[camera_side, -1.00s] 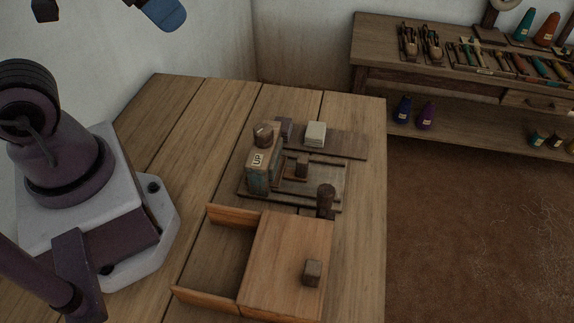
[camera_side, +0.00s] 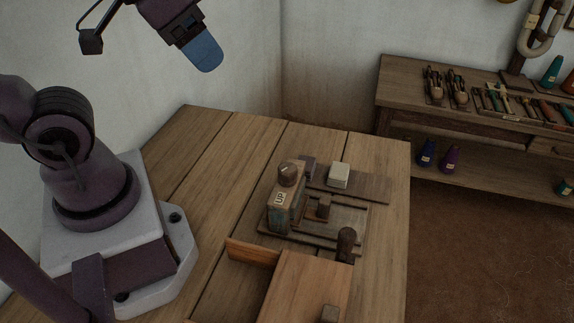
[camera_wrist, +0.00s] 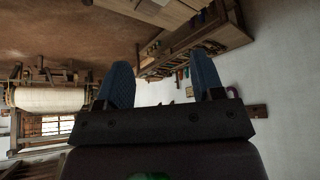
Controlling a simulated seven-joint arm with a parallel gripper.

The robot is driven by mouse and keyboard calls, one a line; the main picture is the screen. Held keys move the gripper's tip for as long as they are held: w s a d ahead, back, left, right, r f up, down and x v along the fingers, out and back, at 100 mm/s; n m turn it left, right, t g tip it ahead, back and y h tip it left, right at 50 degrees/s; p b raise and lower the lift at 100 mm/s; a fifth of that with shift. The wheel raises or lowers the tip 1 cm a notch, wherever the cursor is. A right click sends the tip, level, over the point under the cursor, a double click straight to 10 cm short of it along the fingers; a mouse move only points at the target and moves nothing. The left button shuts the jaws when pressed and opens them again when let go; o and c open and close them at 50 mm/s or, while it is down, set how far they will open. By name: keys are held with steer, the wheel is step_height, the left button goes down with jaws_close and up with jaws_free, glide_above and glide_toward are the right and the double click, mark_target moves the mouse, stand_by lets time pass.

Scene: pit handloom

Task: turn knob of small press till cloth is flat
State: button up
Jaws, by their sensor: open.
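The small press (camera_side: 284,208) is a wooden block with an "UP" label, standing on the table. Its round dark knob (camera_side: 288,174) is on top. A low dark base with a small block on it extends to the right of the press. I cannot make out cloth under the press. My gripper (camera_side: 203,52) is high above the back of the table, up and left of the press, well clear of it. In the wrist view my gripper (camera_wrist: 161,62) shows two blue fingers spread apart with nothing between them.
A pale block (camera_side: 339,175) sits on a dark board behind the press. A dark upright peg (camera_side: 346,243) stands at its front right. A wooden box (camera_side: 305,287) is in front. A shelf (camera_side: 392,95) with tools stands at the back right.

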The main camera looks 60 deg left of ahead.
steer(key=n+g, duration=0.3)
steer(key=g, duration=0.3)
glide_above(287, 167)
step_height(287, 167, down, 12)
step_height(287, 167, down, 12)
steer(key=shift+r, duration=0.1)
steer(key=shift+c, duration=0.2)
steer(key=c, duration=0.9)
